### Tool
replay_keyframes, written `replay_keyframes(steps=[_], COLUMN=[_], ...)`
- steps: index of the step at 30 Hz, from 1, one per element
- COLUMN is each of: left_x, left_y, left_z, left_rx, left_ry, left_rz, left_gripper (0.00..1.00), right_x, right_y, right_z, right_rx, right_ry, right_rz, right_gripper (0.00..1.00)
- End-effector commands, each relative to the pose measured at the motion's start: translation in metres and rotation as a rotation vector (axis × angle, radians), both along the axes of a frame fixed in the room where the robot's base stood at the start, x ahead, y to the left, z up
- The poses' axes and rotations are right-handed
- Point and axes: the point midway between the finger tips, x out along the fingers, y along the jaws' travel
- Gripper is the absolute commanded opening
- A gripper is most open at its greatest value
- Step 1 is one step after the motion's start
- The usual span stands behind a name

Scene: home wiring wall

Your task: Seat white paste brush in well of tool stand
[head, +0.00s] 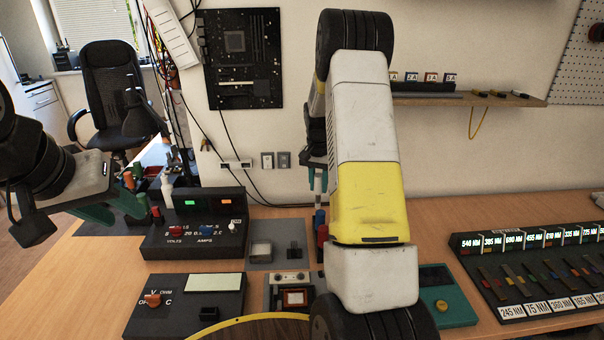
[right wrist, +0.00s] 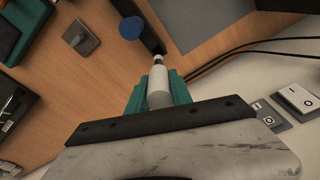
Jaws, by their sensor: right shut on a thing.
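The white paste brush (right wrist: 158,88) is held between the teal fingers of my right gripper (right wrist: 159,92) in the right wrist view, with its narrow metallic end pointing away from the palm.
A power supply (head: 195,232), a meter (head: 172,302) and a teal box (head: 445,300) stand on the wooden bench. A labelled component rack (head: 530,265) is at the right. Wall switches (right wrist: 295,98) and black cables are close to my right gripper.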

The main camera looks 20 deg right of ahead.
Motion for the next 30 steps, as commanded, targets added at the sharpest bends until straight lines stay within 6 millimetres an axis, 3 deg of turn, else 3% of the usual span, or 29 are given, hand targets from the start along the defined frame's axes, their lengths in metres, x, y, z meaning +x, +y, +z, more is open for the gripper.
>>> replay_keyframes(steps=[12,30], left_x=[0.000,0.000], left_y=[0.000,0.000], left_z=[0.000,0.000], left_rx=[0.000,0.000], left_ry=[0.000,0.000], left_rz=[0.000,0.000], left_gripper=[0.36,0.36], right_x=[-0.001,0.000], right_y=[0.000,0.000], right_z=[-0.030,-0.033], right_rx=[0.000,0.000], right_ry=[0.001,0.000], right_rz=[0.000,0.000], right_gripper=[0.00,0.00])
